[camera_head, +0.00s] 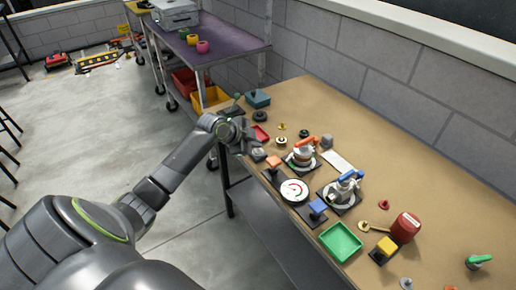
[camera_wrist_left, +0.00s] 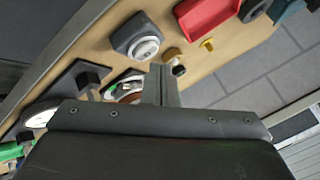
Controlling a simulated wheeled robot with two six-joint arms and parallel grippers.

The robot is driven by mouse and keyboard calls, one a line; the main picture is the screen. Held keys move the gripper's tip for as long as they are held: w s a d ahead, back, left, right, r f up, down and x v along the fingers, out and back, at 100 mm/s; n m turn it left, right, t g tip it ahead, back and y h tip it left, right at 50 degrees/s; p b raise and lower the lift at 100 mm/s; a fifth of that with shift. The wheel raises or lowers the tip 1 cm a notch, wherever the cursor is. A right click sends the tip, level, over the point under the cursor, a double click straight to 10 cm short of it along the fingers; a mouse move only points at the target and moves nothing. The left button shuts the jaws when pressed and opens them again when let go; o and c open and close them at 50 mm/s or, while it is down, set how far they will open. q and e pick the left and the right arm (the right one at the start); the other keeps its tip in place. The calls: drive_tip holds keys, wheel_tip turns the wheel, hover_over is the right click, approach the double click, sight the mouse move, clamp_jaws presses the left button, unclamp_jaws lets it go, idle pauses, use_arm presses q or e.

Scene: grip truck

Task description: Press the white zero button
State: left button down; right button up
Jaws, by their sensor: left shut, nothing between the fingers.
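A small dark grey box with a round white button (camera_wrist_left: 145,47) on top sits near the table's edge in the left wrist view. Any marking on the button is too small to read. In the head view the box (camera_head: 258,155) is small and partly behind my gripper. My left gripper (camera_head: 253,141) is over the table edge beside it. In the left wrist view its shut fingers (camera_wrist_left: 162,76) are empty and appear just beside the button box. I cannot tell how high they are above the table. My right gripper is not in view.
Around the gripper on the wooden table (camera_head: 310,95) are a red tray (camera_head: 261,132), an orange-topped block (camera_head: 273,162), an orange-handled valve (camera_head: 302,154) and a white dial gauge (camera_head: 294,190). A green tray (camera_head: 341,242) lies nearer. The back of the table is clear.

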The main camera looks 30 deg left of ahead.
sight(255, 152)
use_arm(q)
wheel_tip(255, 152, up, 5)
drive_tip(key=p, duration=0.4)
drive_tip(key=shift+r, duration=0.15)
idle(0.5)
